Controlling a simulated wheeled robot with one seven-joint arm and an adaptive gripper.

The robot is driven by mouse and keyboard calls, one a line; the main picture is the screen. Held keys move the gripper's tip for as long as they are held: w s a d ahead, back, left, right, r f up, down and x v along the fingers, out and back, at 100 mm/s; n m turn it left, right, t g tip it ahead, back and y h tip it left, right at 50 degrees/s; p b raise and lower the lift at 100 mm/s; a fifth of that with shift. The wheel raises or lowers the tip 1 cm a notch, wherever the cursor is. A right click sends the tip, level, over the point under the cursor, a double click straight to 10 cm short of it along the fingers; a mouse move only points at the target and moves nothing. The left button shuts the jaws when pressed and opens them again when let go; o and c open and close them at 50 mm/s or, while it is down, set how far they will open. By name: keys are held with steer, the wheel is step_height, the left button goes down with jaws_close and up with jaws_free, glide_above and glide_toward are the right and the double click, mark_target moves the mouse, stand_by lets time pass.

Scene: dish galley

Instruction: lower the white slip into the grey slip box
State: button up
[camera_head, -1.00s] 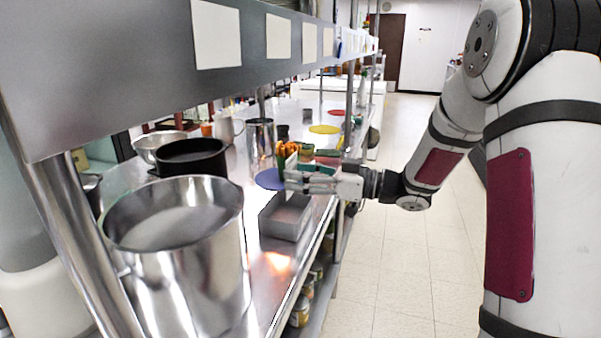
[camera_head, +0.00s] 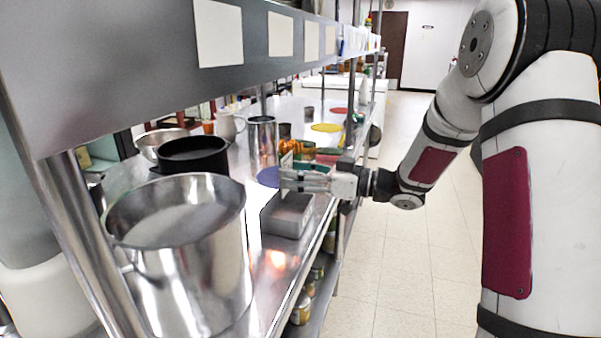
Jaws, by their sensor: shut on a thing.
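The grey slip box (camera_head: 288,223) sits on the steel counter near its right edge, open side up. My gripper (camera_head: 285,180) is just above and at the far side of the box, reaching in from the right. It is shut on the white slip (camera_head: 287,160), of which a small pale part shows upright at the fingertips. The slip's lower part is hidden by the fingers, so I cannot tell how near it is to the box opening.
A large steel pot (camera_head: 178,265) stands left of the box. A black pot (camera_head: 193,155) and a steel cylinder (camera_head: 263,143) stand behind. A blue disc (camera_head: 268,177) and a yellow disc (camera_head: 326,128) lie on the counter. A steel shelf (camera_head: 150,75) overhangs the left.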

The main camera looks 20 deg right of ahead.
steer(key=shift+f, duration=0.15)
stand_by(0.3)
steer(key=shift+f+b, duration=0.65)
steer(key=shift+f, duration=0.6)
steer(key=shift+f+b, duration=1)
steer(key=shift+f, duration=1)
stand_by(0.9)
steer(key=o, duration=0.7)
steer(key=shift+o, duration=0.2)
steer(key=shift+d, duration=0.1)
